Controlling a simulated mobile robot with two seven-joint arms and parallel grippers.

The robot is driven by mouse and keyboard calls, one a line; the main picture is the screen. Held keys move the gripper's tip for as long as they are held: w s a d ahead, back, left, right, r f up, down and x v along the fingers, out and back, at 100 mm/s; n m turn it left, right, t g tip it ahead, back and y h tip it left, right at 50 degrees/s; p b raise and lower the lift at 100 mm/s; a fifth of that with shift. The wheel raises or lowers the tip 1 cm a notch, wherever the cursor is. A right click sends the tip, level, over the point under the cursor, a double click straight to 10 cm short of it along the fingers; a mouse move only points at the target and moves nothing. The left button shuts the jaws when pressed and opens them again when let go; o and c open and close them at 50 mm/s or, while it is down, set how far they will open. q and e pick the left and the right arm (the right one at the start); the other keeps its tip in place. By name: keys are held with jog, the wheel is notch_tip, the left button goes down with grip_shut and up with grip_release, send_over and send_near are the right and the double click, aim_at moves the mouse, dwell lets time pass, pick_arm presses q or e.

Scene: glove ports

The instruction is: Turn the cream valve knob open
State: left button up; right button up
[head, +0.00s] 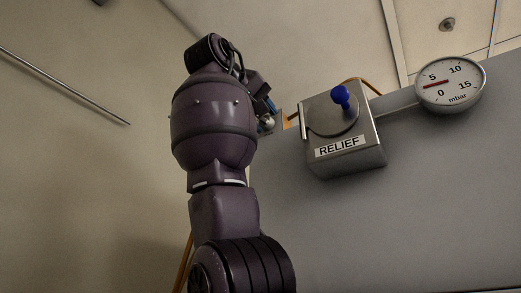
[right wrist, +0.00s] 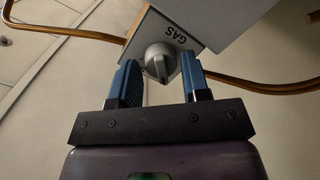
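The valve knob (right wrist: 160,62) shows in the right wrist view as a pale grey-cream round knob with a raised grip bar. It sits on a plate (right wrist: 184,40) marked GAS, seen upside down. My right gripper (right wrist: 158,68) is open, its two blue fingers on either side of the knob. I see narrow gaps and cannot tell whether either finger touches it. In the head view my right gripper (head: 266,110) is mostly hidden behind my purple arm, left of the RELIEF box. My left gripper is not in view.
A metal RELIEF box (head: 345,160) with a blue-handled lever (head: 341,97) stands just right of my gripper. A round mbar gauge (head: 450,84) is further right, its red needle at the left. Copper-coloured pipes (right wrist: 85,34) run beside the knob's plate.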

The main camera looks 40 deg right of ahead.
jog(key=v, duration=1.1)
jog(key=shift+d, duration=0.15)
jog(key=shift+s+f, duration=0.1)
dwell(0.3)
